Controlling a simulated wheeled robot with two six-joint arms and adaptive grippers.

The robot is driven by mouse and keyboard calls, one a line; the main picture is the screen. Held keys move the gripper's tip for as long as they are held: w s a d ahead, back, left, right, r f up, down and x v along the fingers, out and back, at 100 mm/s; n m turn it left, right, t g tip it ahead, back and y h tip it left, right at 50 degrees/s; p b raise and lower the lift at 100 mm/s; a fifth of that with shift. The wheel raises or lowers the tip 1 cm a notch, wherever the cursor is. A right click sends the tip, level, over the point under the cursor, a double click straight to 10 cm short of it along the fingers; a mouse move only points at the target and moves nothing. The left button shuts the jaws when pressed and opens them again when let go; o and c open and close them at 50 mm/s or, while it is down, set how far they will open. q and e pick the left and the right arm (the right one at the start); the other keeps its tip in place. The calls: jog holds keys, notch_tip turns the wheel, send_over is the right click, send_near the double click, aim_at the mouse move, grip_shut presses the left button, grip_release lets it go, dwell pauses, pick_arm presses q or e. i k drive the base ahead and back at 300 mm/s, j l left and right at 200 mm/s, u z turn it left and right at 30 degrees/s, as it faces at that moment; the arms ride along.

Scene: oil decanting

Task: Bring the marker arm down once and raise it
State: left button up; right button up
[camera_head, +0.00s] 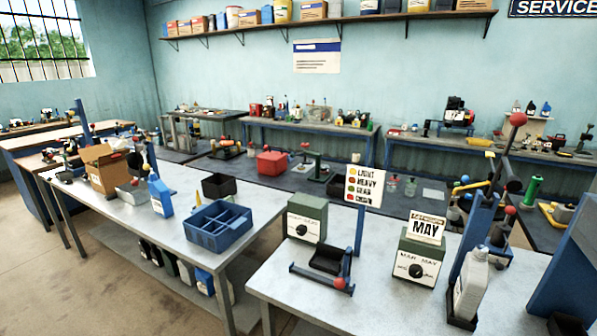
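A dark arm with a red ball knob (518,119) stands raised at the right, above a slanted blue post (480,234); I take it as the marker arm. A grey bottle (470,286) with a pale label stands upright in a black holder (462,322) at the foot of the post. Left of it, a green dial box (417,262) reads "MAR MAY" and carries a card (427,230) reading "MAY". Neither of my grippers is in view.
A low blue-framed device with a red knob (340,283) and a black tray (326,259) stands on the right table (385,312), beside another green dial box (307,218). A blue divided crate (219,226) and blue bottle (160,196) stand on the left table.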

aim_at(513, 184)
jog(key=z, duration=1.4)
